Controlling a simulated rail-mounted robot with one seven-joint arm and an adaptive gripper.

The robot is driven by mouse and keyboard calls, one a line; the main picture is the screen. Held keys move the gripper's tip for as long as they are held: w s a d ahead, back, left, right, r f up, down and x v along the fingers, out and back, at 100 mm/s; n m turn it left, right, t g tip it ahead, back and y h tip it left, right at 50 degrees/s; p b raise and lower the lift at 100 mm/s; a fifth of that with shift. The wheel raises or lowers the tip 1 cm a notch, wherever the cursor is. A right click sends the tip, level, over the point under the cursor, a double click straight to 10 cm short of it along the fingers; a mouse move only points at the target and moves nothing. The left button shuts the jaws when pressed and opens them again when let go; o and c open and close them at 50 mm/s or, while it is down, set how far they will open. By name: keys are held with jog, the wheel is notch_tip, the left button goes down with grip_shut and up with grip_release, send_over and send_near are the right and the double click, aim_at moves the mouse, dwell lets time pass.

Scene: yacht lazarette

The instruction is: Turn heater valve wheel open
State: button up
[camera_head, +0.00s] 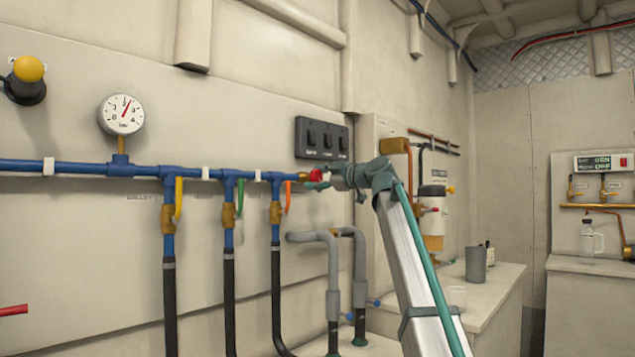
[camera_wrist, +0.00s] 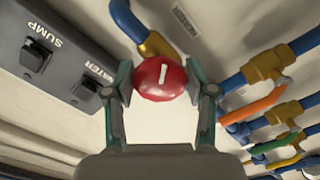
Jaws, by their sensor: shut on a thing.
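The valve wheel is a red round knob with a white line mark, seen close up in the wrist view (camera_wrist: 161,77). In the head view the red wheel (camera_head: 316,175) shows small at the right end of the blue pipe, beside a brass fitting. My gripper (camera_wrist: 162,85) is shut on the red wheel, one finger at each side of it. In the head view my gripper (camera_head: 326,178) reaches the wheel from the right and partly hides it. The wheel's white line stands nearly upright in the wrist view, tilted slightly.
A black switch panel (camera_head: 322,138) is on the wall just above the wheel. Lever valves with orange (camera_head: 288,197), green (camera_head: 240,197) and yellow (camera_head: 178,199) handles hang left of it. Grey pipes (camera_head: 330,240) run below. A pressure gauge (camera_head: 121,115) is farther left. A counter (camera_head: 480,295) stands at right.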

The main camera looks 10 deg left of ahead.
dwell(0.4)
jog(key=o, duration=1.2)
jog(key=shift+c, duration=0.2)
jog(key=v, duration=1.2)
